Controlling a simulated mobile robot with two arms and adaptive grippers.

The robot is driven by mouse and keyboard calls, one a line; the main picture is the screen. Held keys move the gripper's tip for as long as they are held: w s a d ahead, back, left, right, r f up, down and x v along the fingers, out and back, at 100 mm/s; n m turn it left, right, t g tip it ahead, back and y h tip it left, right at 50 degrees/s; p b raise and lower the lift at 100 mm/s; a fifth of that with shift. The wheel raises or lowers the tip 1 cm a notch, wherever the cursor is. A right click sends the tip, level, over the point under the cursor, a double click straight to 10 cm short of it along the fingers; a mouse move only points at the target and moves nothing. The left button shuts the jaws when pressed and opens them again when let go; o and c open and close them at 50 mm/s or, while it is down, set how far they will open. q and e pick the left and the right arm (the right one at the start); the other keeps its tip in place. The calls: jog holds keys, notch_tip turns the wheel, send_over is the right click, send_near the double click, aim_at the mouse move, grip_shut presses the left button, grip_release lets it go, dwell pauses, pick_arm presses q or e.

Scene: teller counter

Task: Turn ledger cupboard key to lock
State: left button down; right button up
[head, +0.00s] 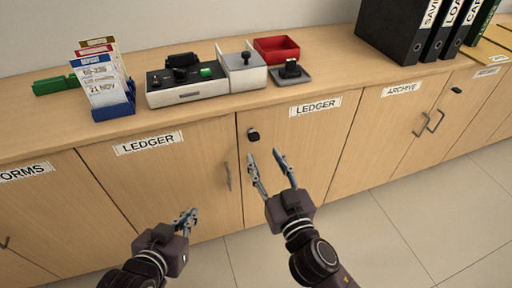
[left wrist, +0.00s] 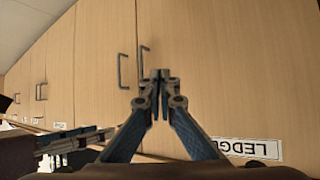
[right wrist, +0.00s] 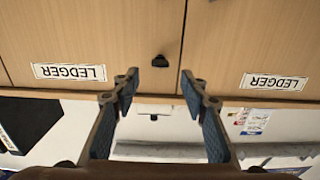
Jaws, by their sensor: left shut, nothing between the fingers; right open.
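The ledger cupboard key (head: 253,135) is a small black key head at the upper left of the right-hand LEDGER door (head: 290,145). In the right wrist view the key (right wrist: 160,61) appears between and beyond the fingertips, not touched by them. My right gripper (head: 265,155) is open and empty, just below the key in the head view; it also shows in the right wrist view (right wrist: 160,78). My left gripper (head: 188,216) is shut and empty, low before the left LEDGER door (head: 160,180). It also shows shut in the left wrist view (left wrist: 160,76).
On the countertop (head: 215,106) stand a blue card holder (head: 115,108), a grey-and-black device (head: 185,90), a red tray (head: 277,49) and black binders (head: 393,30). A bar handle (head: 228,177) sticks out of the left LEDGER door. The floor in front is clear.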

aim_at(256, 140)
jog(key=x, duration=0.6)
jog(key=shift+w, duration=0.1)
pick_arm(q)
jog(key=shift+w+d+r+t+h, duration=0.2)
jog(key=shift+w+r+t, duration=0.25)
jog(key=shift+r, duration=0.2)
jog(key=shift+w+d+r+t+h, duration=0.1)
jog(key=shift+w+d+r+t, duration=0.1)
jog(key=shift+w+r+t, duration=0.3)
pick_arm(e)
jog(key=shift+w+a, duration=0.25)
jog(key=shift+w, duration=0.45)
pick_arm(q)
jog(key=shift+s+r, duration=0.1)
